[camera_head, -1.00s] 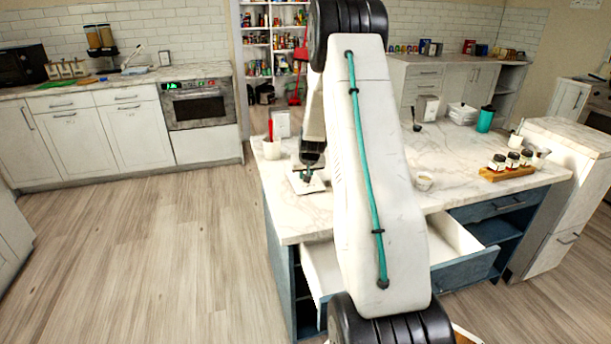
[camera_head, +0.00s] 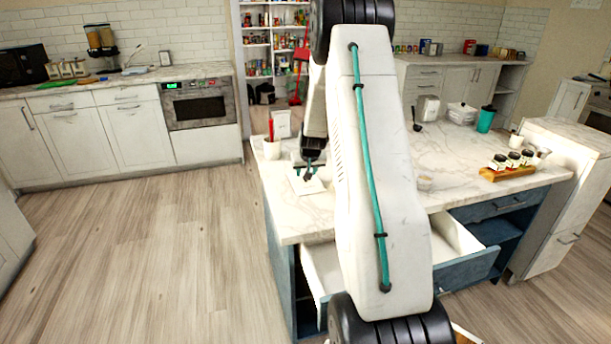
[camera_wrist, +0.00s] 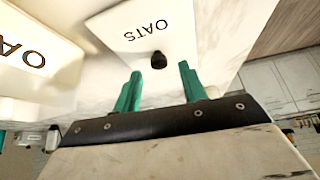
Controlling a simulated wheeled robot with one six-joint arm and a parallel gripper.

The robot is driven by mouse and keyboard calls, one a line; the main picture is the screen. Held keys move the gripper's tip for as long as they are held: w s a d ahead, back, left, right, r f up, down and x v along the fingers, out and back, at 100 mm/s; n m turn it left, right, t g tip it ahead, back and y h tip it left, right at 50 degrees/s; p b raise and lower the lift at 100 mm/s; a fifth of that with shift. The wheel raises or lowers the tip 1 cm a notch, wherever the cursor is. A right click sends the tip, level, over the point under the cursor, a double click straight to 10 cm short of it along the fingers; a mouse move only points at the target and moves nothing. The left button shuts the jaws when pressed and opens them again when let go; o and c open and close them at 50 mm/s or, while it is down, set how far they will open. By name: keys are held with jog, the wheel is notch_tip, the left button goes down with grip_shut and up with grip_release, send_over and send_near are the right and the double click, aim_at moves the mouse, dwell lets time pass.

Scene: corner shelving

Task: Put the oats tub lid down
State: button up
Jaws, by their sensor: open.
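The oats lid (camera_wrist: 140,22) is a white square with the word OATS and a dark round knob. In the head view the lid (camera_head: 311,187) lies on the marble island top, near its left edge. My gripper (camera_wrist: 160,75) has teal fingers, which are open and apart, with the knob near the fingertips and a gap on each side. In the head view my gripper (camera_head: 308,174) is just above the lid. A white oats tub (camera_wrist: 35,60), partly cut off, shows at the left of the wrist view. My arm hides part of the island.
A white cup with a red utensil (camera_head: 271,149) stands behind the lid at the island's left edge. Farther right are a teal tumbler (camera_head: 486,120) and a wooden tray with jars (camera_head: 507,172). Island drawers (camera_head: 468,268) stand open at the front.

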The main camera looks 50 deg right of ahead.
jog(key=v, duration=0.9)
jog(key=s+a+r+n+y, duration=0.1)
jog(key=s+a+r, duration=0.3)
jog(key=a, duration=0.5)
jog(key=s+a+r+n+g+y, duration=0.1)
jog(key=s+a+r+n, duration=0.1)
jog(key=a+r, duration=0.5)
jog(key=s+a+r+n+y, duration=0.1)
jog(key=s+a+r, duration=0.2)
jog(key=a, duration=0.8)
jog(key=s+a+n+g, duration=0.1)
jog(key=s+a, duration=0.6)
jog(key=s, duration=0.3)
jog(key=s+a+r+n+g, duration=0.1)
jog(key=s+a+n, duration=0.1)
jog(key=s+a, duration=0.4)
jog(key=s, duration=0.5)
jog(key=shift+s+a+r+g+y, duration=0.3)
jog(key=shift+a, duration=0.1)
